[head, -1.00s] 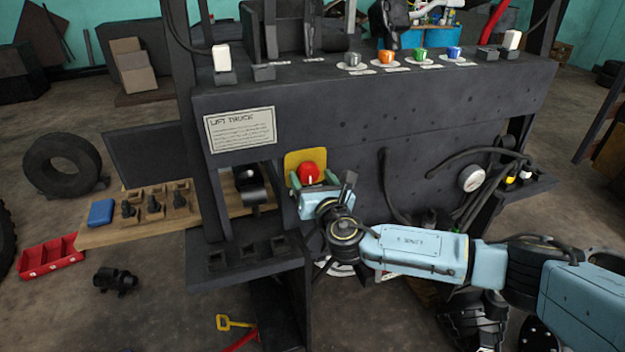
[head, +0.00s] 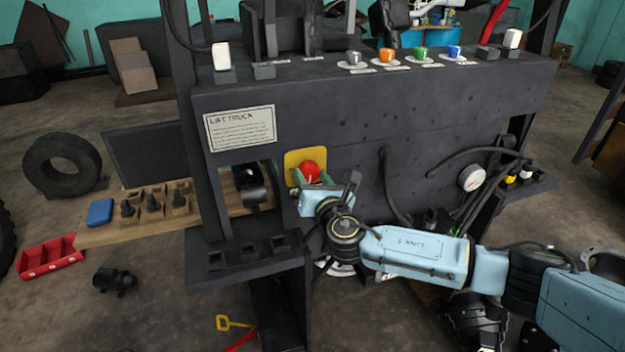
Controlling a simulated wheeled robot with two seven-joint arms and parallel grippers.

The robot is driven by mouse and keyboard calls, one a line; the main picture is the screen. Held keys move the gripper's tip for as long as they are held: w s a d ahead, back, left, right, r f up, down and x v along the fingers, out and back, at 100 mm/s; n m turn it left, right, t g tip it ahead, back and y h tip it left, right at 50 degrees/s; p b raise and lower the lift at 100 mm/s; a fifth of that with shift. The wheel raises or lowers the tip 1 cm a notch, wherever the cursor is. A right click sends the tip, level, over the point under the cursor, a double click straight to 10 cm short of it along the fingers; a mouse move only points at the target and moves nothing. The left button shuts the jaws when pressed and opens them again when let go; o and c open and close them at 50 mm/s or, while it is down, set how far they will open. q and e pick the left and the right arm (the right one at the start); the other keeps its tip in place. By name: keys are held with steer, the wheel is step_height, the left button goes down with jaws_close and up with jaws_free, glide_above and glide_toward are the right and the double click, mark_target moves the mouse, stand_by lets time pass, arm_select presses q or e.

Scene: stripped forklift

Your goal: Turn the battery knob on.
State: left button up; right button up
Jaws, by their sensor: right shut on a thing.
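The battery knob (head: 309,170) is a red round knob on a yellow plate (head: 293,159) on the dark front panel of the forklift. A pale mark on the knob points roughly downward. My right gripper (head: 310,182) reaches up to it from below and is shut on the knob, with its fingers at the knob's lower part. The fingertips are partly hidden by the gripper body. My left gripper is not in view.
A dark ledge with square sockets (head: 247,252) juts out left of my right wrist. Black hoses (head: 393,190) and a white gauge (head: 471,178) lie to the right. Coloured knobs (head: 386,55) line the panel top. A wooden board (head: 125,234) with black parts stands at left.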

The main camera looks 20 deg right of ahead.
steer(key=m+b, duration=0.1)
steer(key=m, duration=0.2)
steer(key=shift+f, duration=0.2)
steer(key=m+b, duration=0.1)
steer(key=m, duration=0.4)
steer(key=m+b, duration=0.1)
steer(key=m, duration=0.3)
steer(key=shift+r, duration=0.1)
steer(key=shift+m, duration=2.2)
steer(key=o, duration=1)
steer(key=shift+r, duration=0.1)
steer(key=s, duration=1.3)
steer(key=shift+s+d, duration=0.2)
